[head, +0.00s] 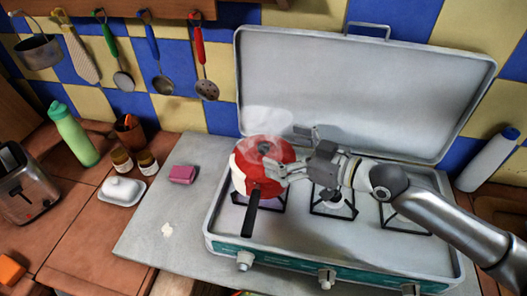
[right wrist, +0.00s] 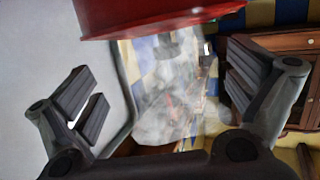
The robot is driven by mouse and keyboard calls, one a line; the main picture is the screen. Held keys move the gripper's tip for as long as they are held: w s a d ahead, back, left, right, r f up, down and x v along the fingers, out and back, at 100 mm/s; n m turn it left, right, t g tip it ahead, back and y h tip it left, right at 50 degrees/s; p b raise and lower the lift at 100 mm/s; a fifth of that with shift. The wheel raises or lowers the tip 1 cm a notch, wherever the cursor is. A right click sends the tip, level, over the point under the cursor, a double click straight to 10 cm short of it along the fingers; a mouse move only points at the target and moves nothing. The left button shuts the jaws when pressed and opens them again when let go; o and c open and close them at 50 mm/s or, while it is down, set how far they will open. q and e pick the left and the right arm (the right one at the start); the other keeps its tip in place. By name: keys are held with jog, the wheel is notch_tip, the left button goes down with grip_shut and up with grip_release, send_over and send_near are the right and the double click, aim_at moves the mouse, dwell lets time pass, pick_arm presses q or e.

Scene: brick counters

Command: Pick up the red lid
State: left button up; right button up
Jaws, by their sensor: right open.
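The red lid (head: 273,152) sits on a small pot (head: 238,182) over the left burner of the stove, with a dark knob on top and steam above it. The pot's black handle (head: 252,212) points to the front. My right gripper (head: 287,150) is open and reaches from the right to the lid's right side, its fingers at or just over the rim; I cannot tell if they touch. In the right wrist view a red edge, apparently the lid (right wrist: 150,15), crosses the top, beyond the spread fingers (right wrist: 162,85). My left gripper is not in view.
The camping stove (head: 350,250) has its grey cover (head: 360,90) raised behind the burners. A pink sponge (head: 183,174) and a butter dish (head: 121,191) stand to the left. Utensils hang on the tiled wall. A white bottle (head: 488,160) stands right of the stove.

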aim_at(264, 146)
jog(key=shift+w+a+r+p, duration=0.1)
jog(key=shift+w+a+p, duration=0.05)
jog(key=shift+a+p, duration=0.45)
jog(key=shift+w+a+p, duration=0.15)
jog(key=shift+a+p, duration=0.4)
jog(key=shift+a, duration=0.05)
jog(key=shift+p+x, duration=0.35)
jog(key=shift+x, duration=0.75)
jog(key=shift+w+a+f, duration=0.2)
jog(key=shift+a+f, duration=0.1)
jog(key=shift+f, duration=0.1)
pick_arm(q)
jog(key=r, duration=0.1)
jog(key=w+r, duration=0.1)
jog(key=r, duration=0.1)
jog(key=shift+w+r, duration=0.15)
pick_arm(e)
jog(key=shift+s+d, duration=0.1)
jog(key=c, duration=0.4)
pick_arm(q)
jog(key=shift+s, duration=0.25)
pick_arm(e)
jog(key=shift+s+f, duration=0.1)
jog(key=shift+f, duration=0.1)
grip_shut()
jog(key=shift+r, duration=0.1)
